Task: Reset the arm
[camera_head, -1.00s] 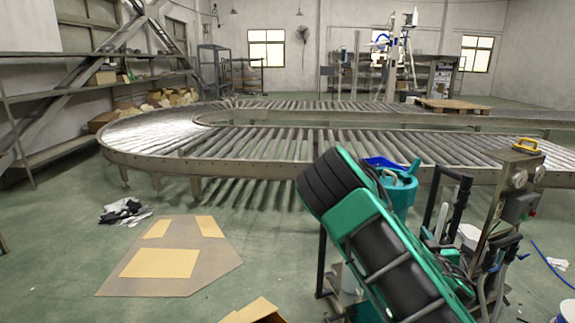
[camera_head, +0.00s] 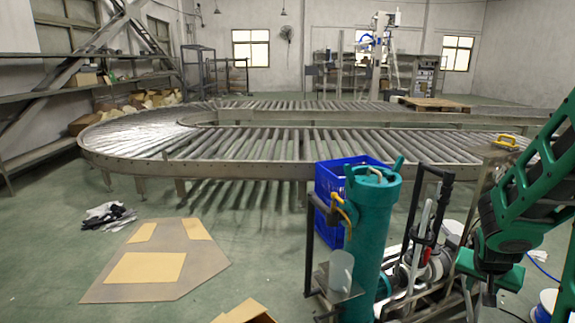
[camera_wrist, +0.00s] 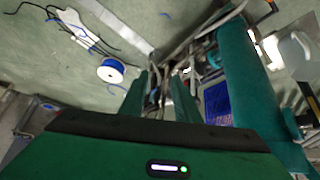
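My green and black arm (camera_head: 530,185) stands at the right of the head view and bends down over the right side of a cart. My gripper (camera_head: 490,285) hangs at its lower end, partly lost against the cart parts. In the wrist view my gripper (camera_wrist: 160,85) shows two green fingers standing apart, with cart parts visible beyond the gap. I see no object held between them. A teal cylinder (camera_head: 371,240) stands upright on the cart, left of the arm. It also shows large at the right of the wrist view (camera_wrist: 245,80).
A blue crate (camera_head: 332,190) is behind the cylinder. A blue-and-white spool (camera_wrist: 111,71) lies on the floor near the gripper. A roller conveyor (camera_head: 240,168) curves across the room behind. Flat cardboard (camera_head: 205,268) lies on the open floor at left.

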